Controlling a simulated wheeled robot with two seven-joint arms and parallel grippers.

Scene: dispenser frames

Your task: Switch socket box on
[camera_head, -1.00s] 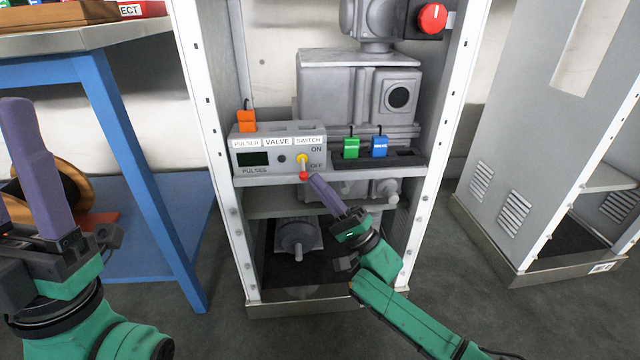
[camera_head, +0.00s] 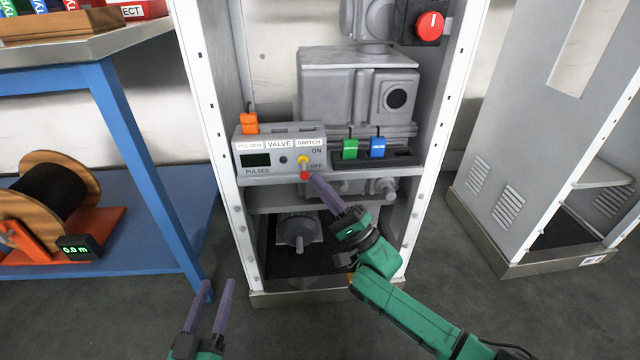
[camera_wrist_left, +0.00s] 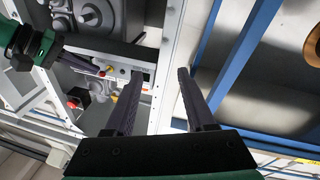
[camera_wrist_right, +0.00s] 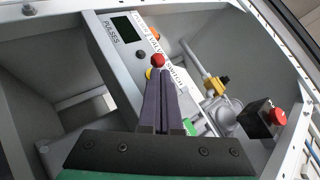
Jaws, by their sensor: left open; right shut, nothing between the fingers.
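The grey socket box (camera_head: 280,160) stands on the frame's shelf, with a dark display and labels PULSER, VALVE and SWITCH. Its toggle switch (camera_head: 304,168) has a yellow base and a red tip; the lever points down, at the OFF mark. My right gripper (camera_head: 314,178) is shut and empty, its fingertips at or just beside the red tip. In the right wrist view the red tip (camera_wrist_right: 158,60) shows just beyond the shut fingers; I cannot tell if they touch. My left gripper (camera_head: 219,286) is open and empty, low in front of the frame's left post.
An orange plug (camera_head: 248,123) sits on the box. Green (camera_head: 350,149) and blue (camera_head: 378,147) plugs stand to its right. A red button (camera_head: 430,25) is at the upper right. A blue table (camera_head: 120,120) with a cable reel (camera_head: 50,195) is at left.

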